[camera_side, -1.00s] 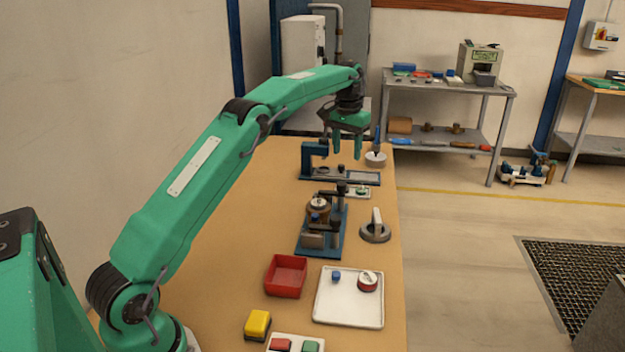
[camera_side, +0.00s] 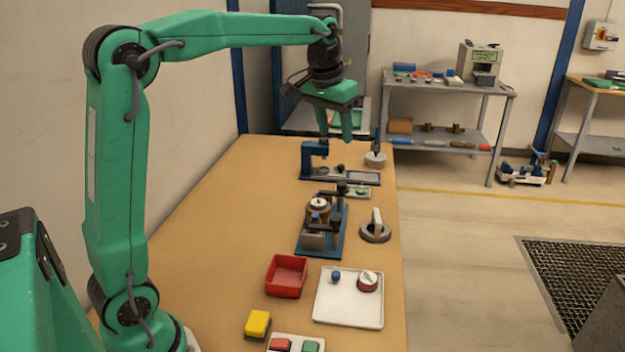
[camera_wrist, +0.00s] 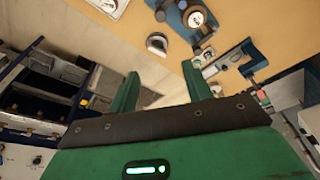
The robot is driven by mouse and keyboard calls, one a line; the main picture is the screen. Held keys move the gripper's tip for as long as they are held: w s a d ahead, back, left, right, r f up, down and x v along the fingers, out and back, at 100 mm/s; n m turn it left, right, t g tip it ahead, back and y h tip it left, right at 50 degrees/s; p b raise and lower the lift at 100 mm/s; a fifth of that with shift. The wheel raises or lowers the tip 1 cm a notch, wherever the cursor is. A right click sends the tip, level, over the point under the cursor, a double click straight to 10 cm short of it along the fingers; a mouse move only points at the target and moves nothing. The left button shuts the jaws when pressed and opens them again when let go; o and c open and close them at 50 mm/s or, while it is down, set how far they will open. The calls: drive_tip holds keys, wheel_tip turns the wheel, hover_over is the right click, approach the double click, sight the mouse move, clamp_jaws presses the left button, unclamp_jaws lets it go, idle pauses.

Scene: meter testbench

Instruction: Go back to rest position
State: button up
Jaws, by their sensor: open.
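My gripper (camera_side: 335,124) is in the air above the far part of the table (camera_side: 215,215), over the blue press-like fixture (camera_side: 312,160). Its two green fingers point down, apart, with nothing between them. In the wrist view the fingers of my gripper (camera_wrist: 162,92) also stand apart and empty. My upper arm stands nearly upright at the left, and my forearm reaches level to the right.
On the table are a blue meter fixture (camera_side: 322,228), a grey handled disc (camera_side: 375,232), a red bin (camera_side: 286,276), a white tray (camera_side: 340,310), a yellow block (camera_side: 257,323) and a button box (camera_side: 296,342). A shelf (camera_side: 450,90) stands behind. The table's left half is clear.

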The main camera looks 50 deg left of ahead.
drive_tip(key=s+d+f+t, duration=0.1)
drive_tip(key=s+d+f, duration=0.1)
drive_tip(key=s, duration=0.6)
drive_tip(key=s+d+f+m+t, duration=0.1)
drive_tip(key=s+d+f, duration=0.2)
drive_tip(key=s, duration=0.5)
drive_tip(key=s+d+f+m, duration=0.1)
drive_tip(key=s+d+f, duration=0.1)
drive_tip(key=s, duration=0.6)
drive_tip(key=shift+s+d+f+t, duration=0.15)
drive_tip(key=shift+d+f+t, duration=0.25)
drive_tip(key=shift+d, duration=0.1)
